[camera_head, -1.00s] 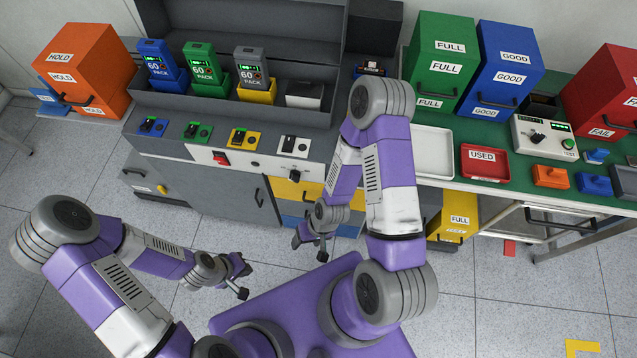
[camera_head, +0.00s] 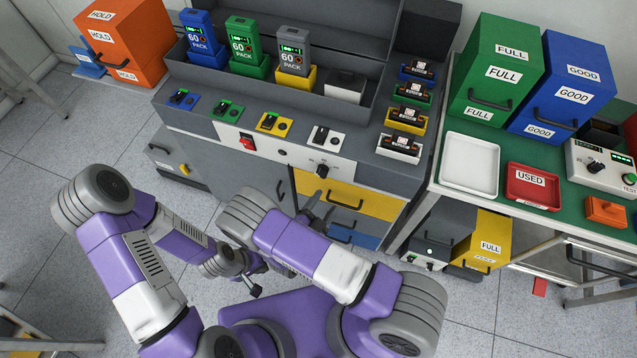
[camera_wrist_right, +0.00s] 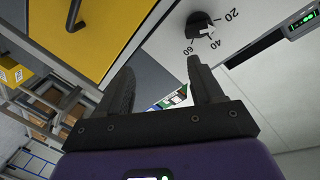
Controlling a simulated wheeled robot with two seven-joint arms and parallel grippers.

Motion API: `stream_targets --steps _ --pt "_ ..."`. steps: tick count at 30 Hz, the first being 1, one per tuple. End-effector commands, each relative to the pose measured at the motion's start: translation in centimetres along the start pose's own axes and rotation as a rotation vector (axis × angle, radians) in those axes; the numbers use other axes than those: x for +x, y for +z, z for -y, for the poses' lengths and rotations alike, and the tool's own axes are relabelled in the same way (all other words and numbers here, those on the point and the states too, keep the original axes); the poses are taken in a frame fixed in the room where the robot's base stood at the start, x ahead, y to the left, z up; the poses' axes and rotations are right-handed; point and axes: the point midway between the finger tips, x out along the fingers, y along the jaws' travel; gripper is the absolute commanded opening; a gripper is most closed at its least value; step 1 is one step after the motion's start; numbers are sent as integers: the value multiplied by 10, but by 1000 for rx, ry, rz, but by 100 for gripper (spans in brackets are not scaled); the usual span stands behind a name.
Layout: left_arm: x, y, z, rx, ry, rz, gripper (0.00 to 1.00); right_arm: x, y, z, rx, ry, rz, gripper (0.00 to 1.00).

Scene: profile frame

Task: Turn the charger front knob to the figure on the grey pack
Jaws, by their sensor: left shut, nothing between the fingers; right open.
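The charger front knob (camera_head: 322,171) is black on the pale front panel, above a yellow drawer. In the right wrist view the knob (camera_wrist_right: 200,24) has the figures 20, 40 and 60 beside it; its pale mark seems to face the 40. The grey pack (camera_head: 292,52) stands in a yellow holder and shows 60. My right gripper (camera_head: 319,206) is open and empty, below and apart from the knob; its spread fingers also show in the right wrist view (camera_wrist_right: 160,72). My left gripper (camera_head: 259,281) is shut and empty, lower left of the charger.
Blue (camera_head: 201,40) and green (camera_head: 241,46) packs, also showing 60, stand left of the grey one. A red switch (camera_head: 247,143) is left of the knob on the panel. The yellow drawer (camera_head: 345,190) has a protruding handle. A bench with trays is at the right.

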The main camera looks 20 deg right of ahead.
Motion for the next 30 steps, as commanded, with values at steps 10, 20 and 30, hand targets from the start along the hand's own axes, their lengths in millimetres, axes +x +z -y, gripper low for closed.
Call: stream_targets --steps 10,20,30 --pt "7 0 2 0 0 0 0 7 17 42 -150 -220 7 66" --pt "12 -1 5 0 0 0 0 53 18 52 -147 -216 8 66" --pt "13 -1 5 0 0 0 0 61 18 54 -148 -216 9 66"
